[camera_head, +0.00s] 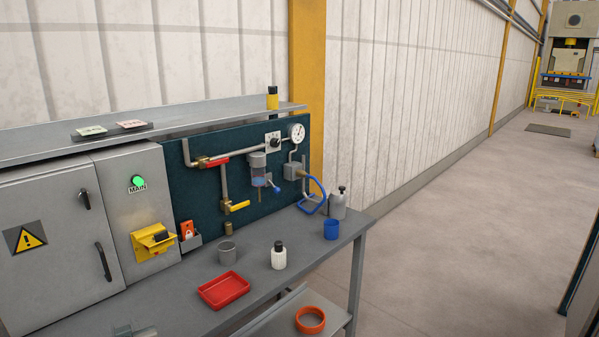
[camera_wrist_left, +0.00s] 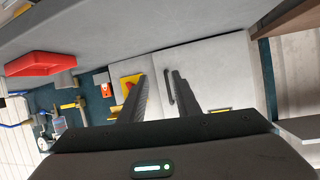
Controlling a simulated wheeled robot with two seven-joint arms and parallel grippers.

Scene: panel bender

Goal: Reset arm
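My left gripper (camera_wrist_left: 159,76) shows in the left wrist view with its two dark fingers apart and nothing between them. The grey cabinet with its door handle (camera_wrist_left: 168,86) lies beyond the fingers. In the head view only a small part of what seems to be my left gripper (camera_head: 140,331) shows at the bottom edge, over the grey bench (camera_head: 190,311) in front of the cabinet (camera_head: 60,245). My right gripper is in neither view.
On the bench are a red tray (camera_head: 224,290), a grey cup (camera_head: 227,252), a white bottle (camera_head: 279,256) and a blue cup (camera_head: 331,229). A pipe panel (camera_head: 205,190) stands behind. An orange ring (camera_head: 310,320) lies on the lower shelf.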

